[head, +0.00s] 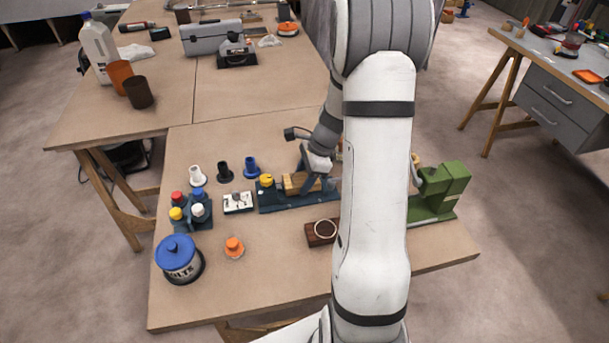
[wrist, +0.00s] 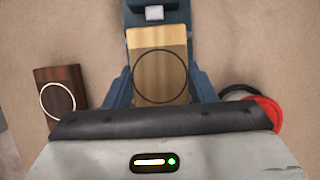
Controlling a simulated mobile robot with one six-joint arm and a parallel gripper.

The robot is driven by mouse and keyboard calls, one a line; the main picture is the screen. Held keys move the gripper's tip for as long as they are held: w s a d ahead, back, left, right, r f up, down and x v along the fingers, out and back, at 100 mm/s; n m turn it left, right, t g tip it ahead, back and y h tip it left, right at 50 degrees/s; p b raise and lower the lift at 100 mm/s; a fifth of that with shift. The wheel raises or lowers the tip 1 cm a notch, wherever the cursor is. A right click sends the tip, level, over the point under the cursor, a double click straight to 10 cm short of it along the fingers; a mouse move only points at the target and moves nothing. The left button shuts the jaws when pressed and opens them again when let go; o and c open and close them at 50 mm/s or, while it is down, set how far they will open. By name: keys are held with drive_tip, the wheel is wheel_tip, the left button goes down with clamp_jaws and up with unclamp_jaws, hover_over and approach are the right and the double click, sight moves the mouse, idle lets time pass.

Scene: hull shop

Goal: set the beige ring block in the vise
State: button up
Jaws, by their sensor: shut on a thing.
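The beige ring block (wrist: 160,66), a pale wooden block with a thin dark ring on its top, is between the two blue-grey fingers of my gripper (wrist: 161,90) in the wrist view. My gripper is shut on it. In the head view the block (head: 295,183) shows beside my gripper (head: 316,182), over the long blue vise (head: 285,202) with a yellow knob at its left end. Part of the vise (wrist: 133,16) shows beyond the block in the wrist view. My arm hides the vise's right part. I cannot tell whether the block touches the vise.
A dark brown block with a white ring (head: 315,236) lies in front of the vise. A green machine (head: 440,192) stands at right. At left are a small white box (head: 238,202), several coloured knobs, an orange piece (head: 234,247) and a blue-lidded tin (head: 181,262). The front table strip is clear.

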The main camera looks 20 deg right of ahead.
drive_tip(key=shift+f+b, duration=0.4)
drive_tip(key=shift+f, duration=0.5)
drive_tip(key=shift+f, duration=0.6)
idle(1.0)
drive_tip(key=o, duration=0.7)
drive_tip(key=shift+o, duration=0.2)
drive_tip(key=shift+r, duration=0.15)
drive_tip(key=p+v, duration=0.8)
drive_tip(key=v, duration=0.2)
drive_tip(key=shift+d+r, duration=0.2)
drive_tip(key=shift+r, duration=0.2)
